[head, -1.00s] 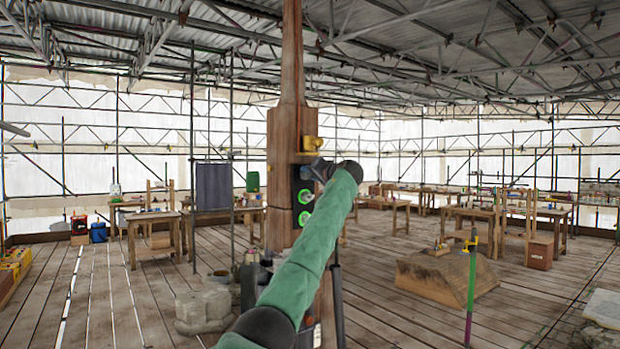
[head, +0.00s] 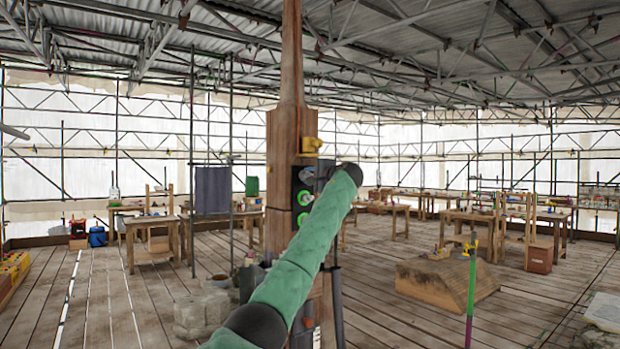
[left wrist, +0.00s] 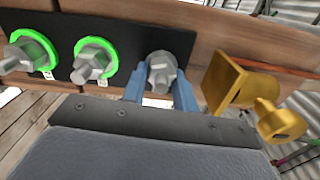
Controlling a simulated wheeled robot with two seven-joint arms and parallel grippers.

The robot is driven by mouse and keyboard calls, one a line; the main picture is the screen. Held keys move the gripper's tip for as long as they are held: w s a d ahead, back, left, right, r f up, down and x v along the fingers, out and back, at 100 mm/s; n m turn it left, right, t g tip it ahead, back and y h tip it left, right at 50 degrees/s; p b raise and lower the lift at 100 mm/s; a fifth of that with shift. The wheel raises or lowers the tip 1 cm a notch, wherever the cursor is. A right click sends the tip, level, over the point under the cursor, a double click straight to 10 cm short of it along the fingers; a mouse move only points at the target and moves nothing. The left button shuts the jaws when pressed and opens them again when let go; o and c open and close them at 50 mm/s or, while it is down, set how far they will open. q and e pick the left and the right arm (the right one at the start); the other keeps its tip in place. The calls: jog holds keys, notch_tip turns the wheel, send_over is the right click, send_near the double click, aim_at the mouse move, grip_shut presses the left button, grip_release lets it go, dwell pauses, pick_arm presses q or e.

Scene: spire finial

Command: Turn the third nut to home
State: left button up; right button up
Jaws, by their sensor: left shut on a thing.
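A dark plate on the wooden post (head: 285,140) carries three grey nuts in a row, seen close in the left wrist view. The first nut (left wrist: 22,55) and second nut (left wrist: 93,60) each sit in a lit green ring. The third nut (left wrist: 161,74) shows no green ring. My left gripper (left wrist: 160,92) has its blue fingers on either side of the third nut and is shut on it. In the head view my left gripper (head: 319,176) is at the plate and hides the third nut. My right gripper is not in view.
A gold-coloured fitting (left wrist: 228,85) projects from the post close beside the third nut; it also shows in the head view (head: 311,146). A stone block (head: 202,312) and a timber block (head: 445,282) stand on the plank floor. Workbenches are farther back.

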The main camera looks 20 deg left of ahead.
pick_arm(q)
jog(key=m, duration=0.3)
jog(key=shift+f+m, duration=0.15)
jog(key=shift+m, duration=0.15)
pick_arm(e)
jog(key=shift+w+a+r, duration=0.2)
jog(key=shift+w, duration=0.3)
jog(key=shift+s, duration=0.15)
pick_arm(q)
jog(key=o, duration=0.7)
jog(key=shift+o, duration=1.3)
jog(key=shift+d, duration=0.1)
jog(key=b+v, duration=0.4)
jog(key=v, duration=0.4)
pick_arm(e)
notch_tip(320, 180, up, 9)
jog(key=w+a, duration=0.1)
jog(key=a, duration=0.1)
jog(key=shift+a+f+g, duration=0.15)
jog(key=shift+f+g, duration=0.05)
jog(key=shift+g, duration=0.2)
